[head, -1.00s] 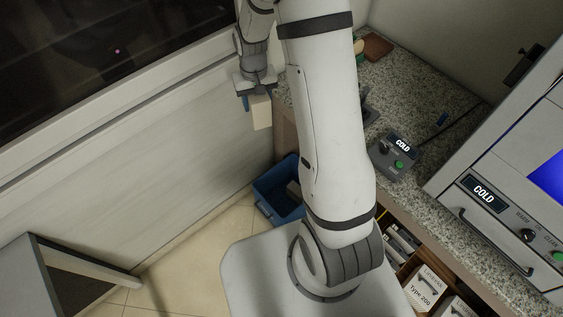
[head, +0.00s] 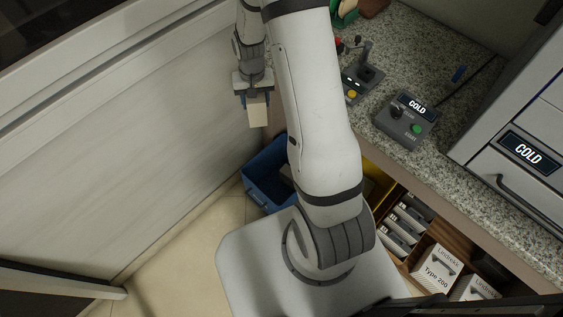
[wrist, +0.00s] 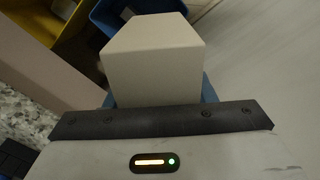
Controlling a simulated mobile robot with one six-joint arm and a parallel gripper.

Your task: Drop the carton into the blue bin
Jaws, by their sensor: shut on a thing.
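My gripper (head: 256,92) is shut on a plain cream carton (head: 258,113), which hangs below the jaws in the head view. The carton (wrist: 152,62) also fills the upper middle of the wrist view, with blue finger edges beside it. The blue bin (head: 262,178) stands on the floor below and slightly right of the carton in the head view, and my arm hides its right side. Something grey lies inside the bin. In the wrist view the blue bin (wrist: 110,14) shows behind the carton, partly hidden by it.
A granite counter (head: 440,110) with a control box (head: 407,122) stands to the right. Under it is a shelf of boxes (head: 437,268). A yellow bin (head: 377,183) sits beside the blue one. A pale wall panel (head: 130,150) is on the left.

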